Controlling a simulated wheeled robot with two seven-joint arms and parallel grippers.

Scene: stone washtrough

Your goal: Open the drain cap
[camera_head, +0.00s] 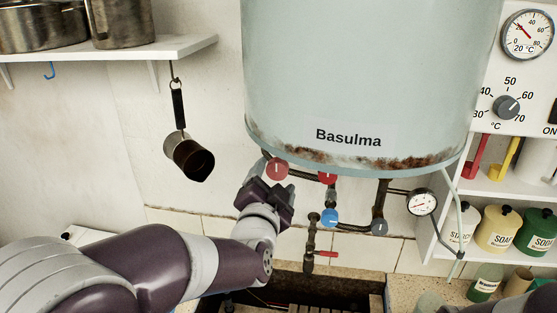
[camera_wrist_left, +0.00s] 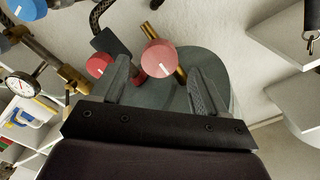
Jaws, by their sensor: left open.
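Nothing in view is labelled as the drain cap; I see several round valve knobs under the pale green tank (camera_head: 360,80). A red knob (camera_head: 277,169) is at the left and shows large in the left wrist view (camera_wrist_left: 160,57). A second red knob (camera_head: 327,178) is to its right and also shows in the left wrist view (camera_wrist_left: 98,65). My left gripper (camera_head: 271,184) is open just below the left red knob. In the left wrist view its fingers (camera_wrist_left: 158,68) appear either side of that knob; contact cannot be told. My right gripper is out of view.
A blue knob (camera_head: 330,217), a grey knob (camera_head: 379,228) and a red lever (camera_head: 327,254) sit on pipes right of my gripper. A gauge (camera_head: 422,203) is farther right. A dark trough (camera_head: 330,290) lies below. A pan (camera_head: 188,158) hangs at the left.

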